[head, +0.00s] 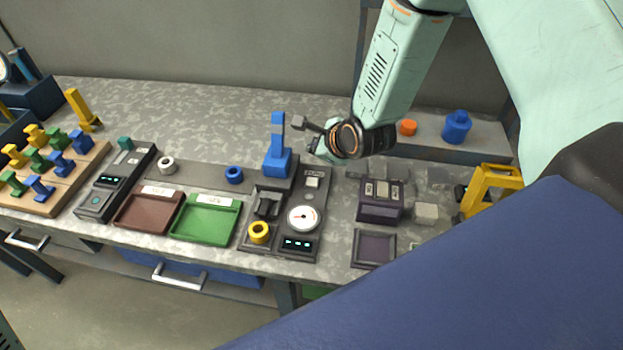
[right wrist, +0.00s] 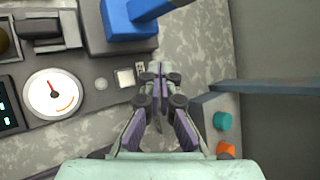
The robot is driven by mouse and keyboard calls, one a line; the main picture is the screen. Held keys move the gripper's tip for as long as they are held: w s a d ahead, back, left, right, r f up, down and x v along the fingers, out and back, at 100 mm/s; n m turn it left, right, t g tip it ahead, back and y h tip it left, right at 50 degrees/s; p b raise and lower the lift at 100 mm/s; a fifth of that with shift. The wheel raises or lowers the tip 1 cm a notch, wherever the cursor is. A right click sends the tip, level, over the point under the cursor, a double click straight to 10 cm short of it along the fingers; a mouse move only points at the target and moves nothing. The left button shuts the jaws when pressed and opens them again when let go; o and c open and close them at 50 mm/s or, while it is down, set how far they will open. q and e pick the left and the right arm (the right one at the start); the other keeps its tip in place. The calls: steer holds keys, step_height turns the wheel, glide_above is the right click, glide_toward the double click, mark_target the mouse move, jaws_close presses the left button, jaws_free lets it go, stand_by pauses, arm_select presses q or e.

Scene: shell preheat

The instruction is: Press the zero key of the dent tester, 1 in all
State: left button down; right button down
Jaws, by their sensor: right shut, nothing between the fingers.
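The dent tester (head: 309,200) is a dark unit on the bench with a round white dial (head: 303,217), a display (head: 297,244) and a blue upright lever part (head: 277,160) behind. A pale square key (head: 312,183) sits above the dial, beside a small label too small to read; I take it as the zero key. The key also shows in the right wrist view (right wrist: 124,78), with the dial (right wrist: 53,93) to its left. My right gripper (head: 314,146) is shut and empty. In the wrist view its fingertips (right wrist: 155,70) appear just right of the key; contact is not visible. My left gripper is not in view.
A yellow ring (head: 259,232) sits at the tester's front left. A green tray (head: 207,219) and brown tray (head: 148,211) lie left of it. A dark purple box (head: 380,203) and a yellow frame (head: 490,186) stand right. A shelf with a blue knobbed weight (head: 456,127) is behind.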

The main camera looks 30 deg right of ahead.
mark_target(314, 184)
step_height(314, 184, down, 4)
steer(key=shift+w+d+r+b, duration=0.1)
steer(key=shift+d+r+b, duration=0.1)
steer(key=shift+b, duration=0.95)
steer(key=f+b, duration=0.2)
steer(key=f, duration=0.1)
steer(key=f+b, duration=0.1)
steer(key=shift+w+a+f+b, duration=0.1)
steer(key=shift+a+f+b, duration=0.2)
steer(key=shift+f+b, duration=0.1)
steer(key=shift+d+f, duration=0.15)
steer(key=shift+f, duration=0.25)
steer(key=shift+a+r, duration=0.2)
steer(key=shift+a, duration=0.05)
steer(key=shift+d+f, duration=0.1)
steer(key=shift+d, duration=0.1)
steer(key=shift+a, duration=0.15)
